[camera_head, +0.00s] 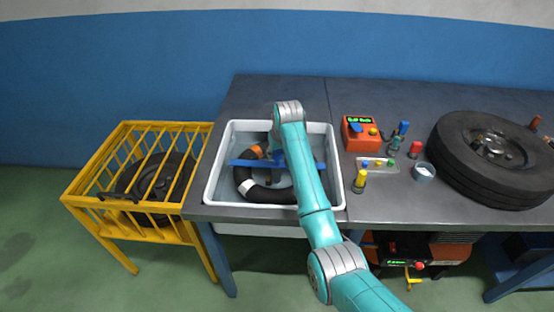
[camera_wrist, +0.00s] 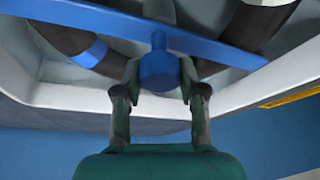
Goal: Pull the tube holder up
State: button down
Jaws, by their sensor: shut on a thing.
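The tube holder (camera_head: 242,163) is a blue bar across the white sink (camera_head: 226,145), over a black inner tube (camera_head: 264,193) with coloured bands. The wrist view shows the blue bar (camera_wrist: 218,47) close up with a round blue knob (camera_wrist: 158,66) at its middle. My gripper (camera_wrist: 159,75) has a finger on each side of the knob and is shut on it. In the head view my arm hides much of the bar's middle and part of the tube. The tube (camera_wrist: 85,48) also lies behind the bar in the wrist view.
A yellow cage (camera_head: 128,172) with a tyre inside stands left of the bench. On the bench to the right are an orange device (camera_head: 360,134), small coloured bottles, a tray (camera_head: 377,168), a grey cup (camera_head: 423,172) and a large wheel (camera_head: 490,155). The sink walls surround the tube.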

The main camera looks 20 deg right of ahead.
notch_tip(320, 180, up, 4)
jog(key=shift+r, duration=0.2)
jog(key=shift+w, duration=0.1)
jog(key=c, duration=0.7)
grip_release()
jog(key=shift+r, duration=0.15)
jog(key=v, duration=1.1)
jog(key=shift+s+r, duration=0.25)
jog(key=shift+r, duration=0.1)
